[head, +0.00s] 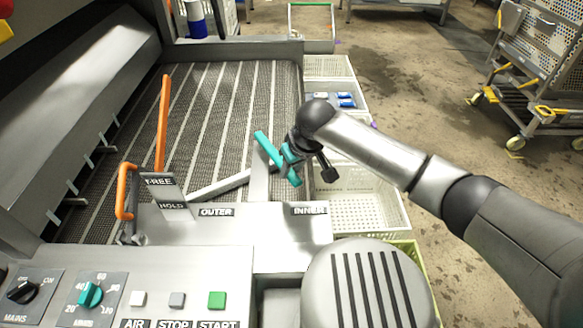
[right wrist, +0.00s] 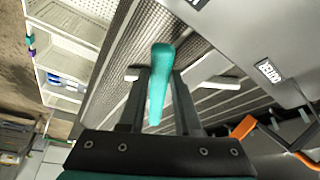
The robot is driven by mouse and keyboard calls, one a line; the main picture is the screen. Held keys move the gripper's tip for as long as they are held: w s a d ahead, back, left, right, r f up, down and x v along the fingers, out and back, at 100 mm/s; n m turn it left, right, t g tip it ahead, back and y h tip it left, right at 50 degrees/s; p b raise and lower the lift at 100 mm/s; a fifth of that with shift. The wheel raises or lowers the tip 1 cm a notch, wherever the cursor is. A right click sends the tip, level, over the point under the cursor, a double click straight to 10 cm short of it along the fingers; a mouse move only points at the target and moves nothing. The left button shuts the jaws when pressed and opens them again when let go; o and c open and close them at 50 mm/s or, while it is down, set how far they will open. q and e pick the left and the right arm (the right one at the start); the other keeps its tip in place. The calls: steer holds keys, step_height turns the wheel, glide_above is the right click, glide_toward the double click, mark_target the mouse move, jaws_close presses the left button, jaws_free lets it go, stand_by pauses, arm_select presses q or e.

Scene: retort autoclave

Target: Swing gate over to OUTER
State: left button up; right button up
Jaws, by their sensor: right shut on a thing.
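My right gripper (head: 286,161) is at the handle from the right. In the right wrist view the teal handle (right wrist: 160,75) sits between the two dark fingers, and the gripper is shut on it. The gate's joint is not clear. My left gripper is not in view.
An orange lever (head: 161,125) stands by the FREE/HOLD plate (head: 167,190), left of the gate. The mesh belt (head: 225,100) behind is bare. Pale crates (head: 362,212) stand along the right side. A panel with knobs and a green START button (head: 217,300) is in front.

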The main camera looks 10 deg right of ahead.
jaws_close()
stand_by(0.8)
